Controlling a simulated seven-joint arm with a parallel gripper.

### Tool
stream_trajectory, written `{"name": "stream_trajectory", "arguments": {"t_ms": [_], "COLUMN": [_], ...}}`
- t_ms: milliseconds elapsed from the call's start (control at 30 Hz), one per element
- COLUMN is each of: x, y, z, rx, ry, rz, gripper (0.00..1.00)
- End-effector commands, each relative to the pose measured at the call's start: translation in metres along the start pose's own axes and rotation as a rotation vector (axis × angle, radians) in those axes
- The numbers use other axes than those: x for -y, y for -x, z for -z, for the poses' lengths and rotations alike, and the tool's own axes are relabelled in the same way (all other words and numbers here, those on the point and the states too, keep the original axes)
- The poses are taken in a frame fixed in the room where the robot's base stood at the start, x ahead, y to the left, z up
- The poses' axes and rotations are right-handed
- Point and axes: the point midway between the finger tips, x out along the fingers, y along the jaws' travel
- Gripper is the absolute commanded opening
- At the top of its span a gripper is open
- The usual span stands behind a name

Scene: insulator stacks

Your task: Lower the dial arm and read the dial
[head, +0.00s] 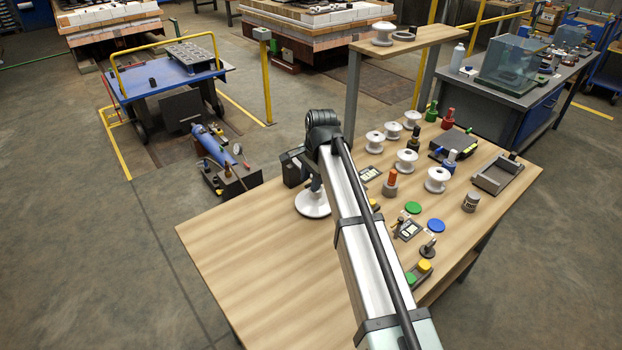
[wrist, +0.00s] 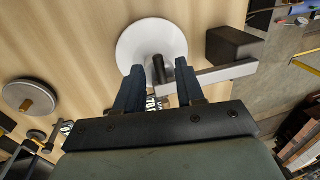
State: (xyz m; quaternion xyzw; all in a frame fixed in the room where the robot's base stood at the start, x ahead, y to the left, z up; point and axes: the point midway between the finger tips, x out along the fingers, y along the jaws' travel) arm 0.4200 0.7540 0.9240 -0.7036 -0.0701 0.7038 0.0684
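My gripper (wrist: 157,75) is over the disc's near edge, fingers apart. No dial face is readable. In the head view my arm hides part of this area.
A raised shelf (head: 425,38) stands behind. The table's left front (head: 255,265) is bare.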

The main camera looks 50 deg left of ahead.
Motion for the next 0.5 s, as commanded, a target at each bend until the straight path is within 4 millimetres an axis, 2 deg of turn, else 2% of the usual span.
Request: {"name": "stream_trajectory", "arguments": {"t_ms": [100,500], "x": [0.0001,0.0001], "y": [0.0002,0.0004], "z": [0.0000,0.0000], "rx": [0.000,0.000], "ry": [0.000,0.000], "rz": [0.000,0.000], "gripper": [0.38,0.00]}}
